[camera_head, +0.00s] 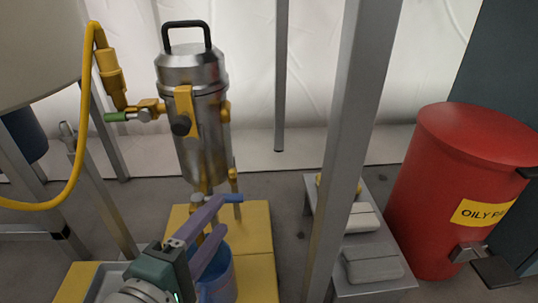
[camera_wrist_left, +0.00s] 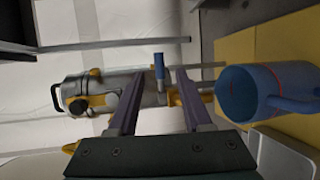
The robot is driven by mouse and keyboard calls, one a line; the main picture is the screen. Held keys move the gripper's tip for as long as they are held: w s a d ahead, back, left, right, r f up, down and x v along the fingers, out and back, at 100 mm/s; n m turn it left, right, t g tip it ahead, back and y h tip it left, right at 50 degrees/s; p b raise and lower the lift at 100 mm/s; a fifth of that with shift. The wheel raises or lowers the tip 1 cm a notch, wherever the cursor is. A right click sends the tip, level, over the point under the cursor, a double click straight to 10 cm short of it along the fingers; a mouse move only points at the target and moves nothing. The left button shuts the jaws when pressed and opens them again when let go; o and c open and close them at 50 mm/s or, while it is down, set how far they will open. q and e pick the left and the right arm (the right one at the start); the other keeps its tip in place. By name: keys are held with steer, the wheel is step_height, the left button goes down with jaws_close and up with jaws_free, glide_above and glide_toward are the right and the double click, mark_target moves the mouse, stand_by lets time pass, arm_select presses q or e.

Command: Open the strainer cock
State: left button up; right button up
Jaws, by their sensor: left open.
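The strainer (camera_head: 202,130) is an upright metal cylinder with a black top handle; it also shows sideways in the left wrist view (camera_wrist_left: 70,94). A short blue lever (camera_head: 232,198), apparently the cock's handle, sits below the strainer. In the left wrist view the blue lever (camera_wrist_left: 159,66) appears between my finger ends, with no clear contact. My left gripper (camera_head: 219,213) has two purple fingers, spread open and empty, just below the strainer. The fingers partly hide the fittings there. My right gripper is not in view.
A blue jug (camera_head: 217,278) stands under the strainer on a yellow platform (camera_head: 258,240), close below my left fingers. A yellow hose (camera_head: 82,140) and a green-handled valve (camera_head: 117,117) are at the left. A grey post (camera_head: 350,130) and red bin (camera_head: 450,190) stand right.

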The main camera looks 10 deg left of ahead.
mark_target(231, 200)
arm_select(q)
steer(key=b+x, duration=0.3)
steer(key=x, duration=0.3)
steer(key=shift+w, duration=0.25)
steer(key=shift+s, duration=0.1)
jaws_close()
stand_by(1.0)
